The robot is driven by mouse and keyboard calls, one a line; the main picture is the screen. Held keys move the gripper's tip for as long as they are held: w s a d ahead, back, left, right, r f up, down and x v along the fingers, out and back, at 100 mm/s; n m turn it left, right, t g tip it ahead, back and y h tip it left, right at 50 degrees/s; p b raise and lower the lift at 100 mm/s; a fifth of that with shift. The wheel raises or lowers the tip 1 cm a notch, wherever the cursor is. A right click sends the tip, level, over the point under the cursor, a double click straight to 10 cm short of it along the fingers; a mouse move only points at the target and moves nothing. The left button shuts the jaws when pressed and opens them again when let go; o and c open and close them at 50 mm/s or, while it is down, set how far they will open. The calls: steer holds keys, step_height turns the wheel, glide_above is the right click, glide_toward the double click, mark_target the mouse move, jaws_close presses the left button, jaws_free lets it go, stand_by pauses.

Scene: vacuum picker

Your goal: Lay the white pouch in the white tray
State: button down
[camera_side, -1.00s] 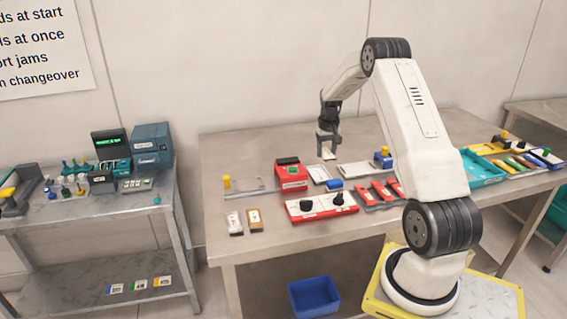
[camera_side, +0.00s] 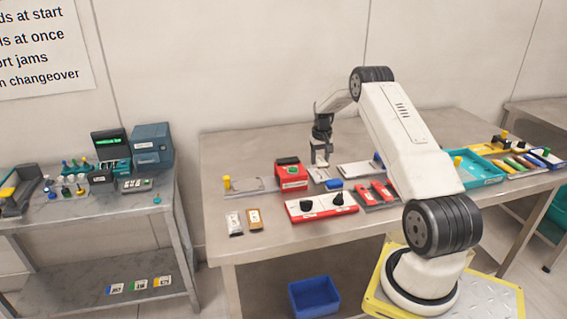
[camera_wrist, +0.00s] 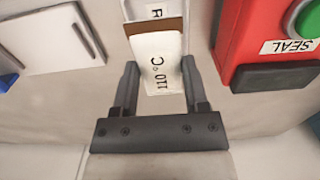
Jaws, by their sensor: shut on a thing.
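The white pouch (camera_wrist: 158,62) carries the print "110 °C" and has a brown band along one end. In the wrist view it lies between the two dark fingers of my gripper (camera_wrist: 158,85), which is shut on it. In the side view my gripper (camera_side: 321,162) points down, low over the white tray (camera_side: 316,175), just right of the red sealer. The tray is partly hidden behind the pouch in the wrist view. Whether the pouch touches the tray, I cannot tell.
The red sealer (camera_side: 291,176) with a green button stands close on the left. A blue block (camera_side: 334,184) and a pale plate (camera_side: 358,170) are to the right. A red panel with black knobs (camera_side: 321,206) is in front. The table behind is clear.

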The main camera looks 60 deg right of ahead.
mark_target(318, 175)
steer(key=shift+f, duration=1.55)
steer(key=shift+f, duration=0.65)
steer(key=shift+c, duration=0.5)
jaws_free()
steer(key=shift+a+f, duration=0.1)
steer(key=shift+w+a, duration=0.1)
steer(key=r, duration=1.3)
steer(key=shift+d+r, duration=0.2)
steer(key=shift+r, duration=0.05)
